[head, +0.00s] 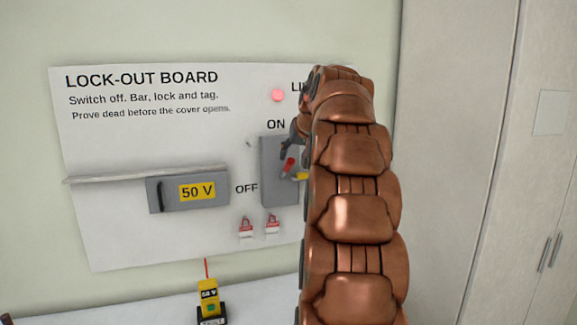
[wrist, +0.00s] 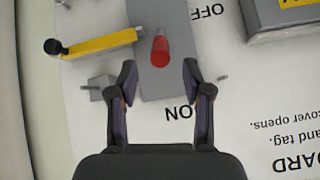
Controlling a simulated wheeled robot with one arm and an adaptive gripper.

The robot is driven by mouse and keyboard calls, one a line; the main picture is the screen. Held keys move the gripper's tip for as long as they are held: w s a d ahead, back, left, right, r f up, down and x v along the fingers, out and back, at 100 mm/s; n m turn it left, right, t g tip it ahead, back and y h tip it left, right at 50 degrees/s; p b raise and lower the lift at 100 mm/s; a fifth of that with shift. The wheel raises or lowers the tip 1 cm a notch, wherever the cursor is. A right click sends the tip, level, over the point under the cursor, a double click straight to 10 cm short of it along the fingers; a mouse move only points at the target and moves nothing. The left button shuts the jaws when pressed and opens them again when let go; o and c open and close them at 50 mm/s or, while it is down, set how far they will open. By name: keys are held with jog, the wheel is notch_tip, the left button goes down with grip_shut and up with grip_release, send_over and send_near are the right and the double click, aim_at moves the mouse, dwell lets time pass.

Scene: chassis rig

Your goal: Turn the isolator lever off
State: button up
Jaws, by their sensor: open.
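The isolator is a grey box (head: 272,185) on the lock-out board, partly hidden behind my arm in the head view. Its lever has a red handle (head: 288,165); in the wrist view the red handle (wrist: 160,48) stands out from the grey plate (wrist: 165,85), between the OFF and ON labels. My gripper (wrist: 159,82) is open, with its fingertips apart on either side of the line to the handle. No contact with the handle shows. In the head view my gripper (head: 291,142) is at the box's upper part, mostly hidden by my arm.
A yellow bar (wrist: 98,43) with a black knob is beside the plate. A red lamp (head: 278,95) glows above. Two red padlocks (head: 246,228) hang below. A grey 50 V cover (head: 188,191) is left, under a ledge (head: 140,174). A yellow tester (head: 209,298) stands on the bench.

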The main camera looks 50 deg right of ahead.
aim_at(289, 170)
jog(key=p+x, duration=0.2)
jog(key=x, duration=0.5)
jog(key=shift+f, duration=0.1)
jog(key=shift+a, duration=0.1)
jog(key=shift+c, duration=0.3)
grip_shut()
